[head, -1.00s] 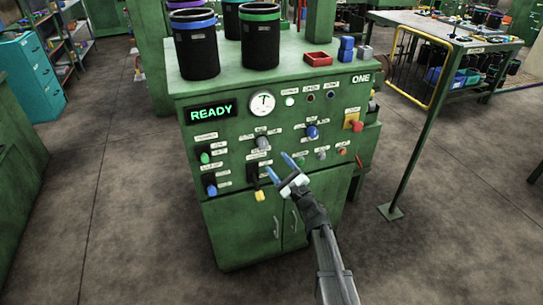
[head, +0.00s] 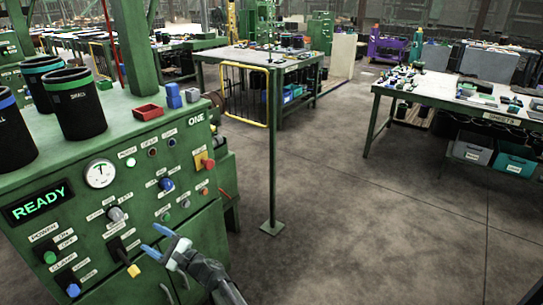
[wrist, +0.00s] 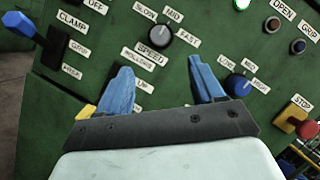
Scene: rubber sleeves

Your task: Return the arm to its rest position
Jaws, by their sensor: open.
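My gripper (head: 154,241) has blue fingertips and is open and empty, in front of the green control panel (head: 135,205) at the lower left of the head view. In the wrist view my gripper (wrist: 160,85) shows its two blue fingers apart with nothing between them. Beyond them are the speed knob (wrist: 160,34), a blue-capped knob (wrist: 238,86) and the blue clamp lever (wrist: 18,24). I cannot tell how far the fingertips stand from the panel face.
The panel display (head: 38,203) reads READY. A red stop button (head: 208,164) sits on its yellow plate. Black sleeves (head: 75,103) and a red tray (head: 147,112) stand on the cabinet top. A green post (head: 272,150) rises right of the cabinet. Open floor (head: 350,230) lies to the right.

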